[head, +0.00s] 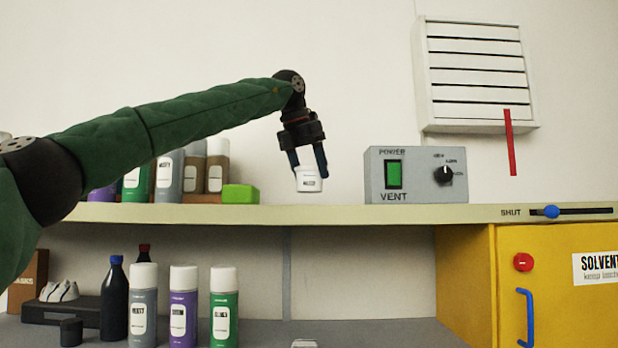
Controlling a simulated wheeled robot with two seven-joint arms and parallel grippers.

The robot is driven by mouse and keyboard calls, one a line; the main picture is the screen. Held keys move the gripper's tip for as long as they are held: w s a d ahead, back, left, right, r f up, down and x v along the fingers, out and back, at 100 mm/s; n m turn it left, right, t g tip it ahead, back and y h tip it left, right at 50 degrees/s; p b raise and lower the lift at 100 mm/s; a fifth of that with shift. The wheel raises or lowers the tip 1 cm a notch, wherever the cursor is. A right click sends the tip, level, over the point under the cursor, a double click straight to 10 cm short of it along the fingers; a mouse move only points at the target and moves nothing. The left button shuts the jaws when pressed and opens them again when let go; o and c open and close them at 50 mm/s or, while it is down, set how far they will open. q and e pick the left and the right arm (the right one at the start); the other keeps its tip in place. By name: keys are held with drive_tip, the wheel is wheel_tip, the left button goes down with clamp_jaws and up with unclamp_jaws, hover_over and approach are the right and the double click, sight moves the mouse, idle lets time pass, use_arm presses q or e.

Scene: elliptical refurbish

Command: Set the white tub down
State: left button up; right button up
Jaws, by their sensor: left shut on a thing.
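The white tub (309,184) is a small white pot with a dark label, in the head view just above the middle of the shelf. My left gripper (308,164) points down and is shut on the white tub, with one finger on each side of it. The tub is upright. Its base appears close to the shelf (330,214), but I cannot tell whether it touches. My right gripper is not in view.
A green block (240,197) and several spray cans stand left of the tub on the shelf. A grey vent power box (416,175) stands to its right. More cans (184,305) stand on the bench below, beside a yellow solvent cabinet (560,300).

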sight(312, 192)
use_arm(q)
drive_tip(key=shift+w+f+p, duration=0.2)
drive_tip(key=shift+f+p, duration=0.4)
drive_tip(key=shift+f, duration=0.65)
drive_tip(key=shift+s+a+f, duration=0.1)
drive_tip(key=shift+s+f, duration=0.05)
drive_tip(key=shift+f, duration=0.05)
drive_tip(key=shift+s, duration=0.1)
drive_tip(key=shift+f, duration=0.2)
drive_tip(key=o, duration=1.2)
drive_tip(key=shift+r, duration=0.1)
